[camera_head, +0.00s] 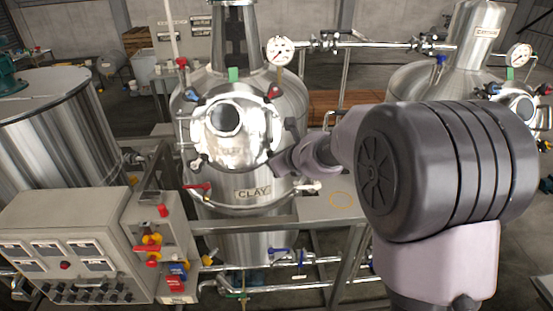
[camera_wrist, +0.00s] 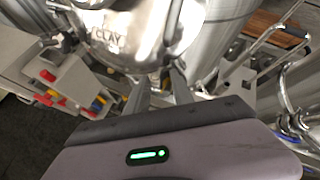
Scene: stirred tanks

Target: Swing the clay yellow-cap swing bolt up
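Swing bolts sit around the hatch: a green cap (camera_head: 233,74) at the top, a red cap (camera_head: 274,91) at upper right and a blue cap (camera_head: 190,94) at upper left. I cannot make out the yellow cap in either view; my gripper covers part of the hatch's right side. My gripper (camera_head: 279,148) is at the hatch's lower right, its fingers apart.
A control panel (camera_head: 65,245) and a switch box with red and yellow knobs (camera_head: 160,245) stand at lower left. A pressure gauge (camera_head: 280,50) and a pipe (camera_head: 375,44) run above the tank. Another tank (camera_head: 410,80) stands at right, partly behind my arm.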

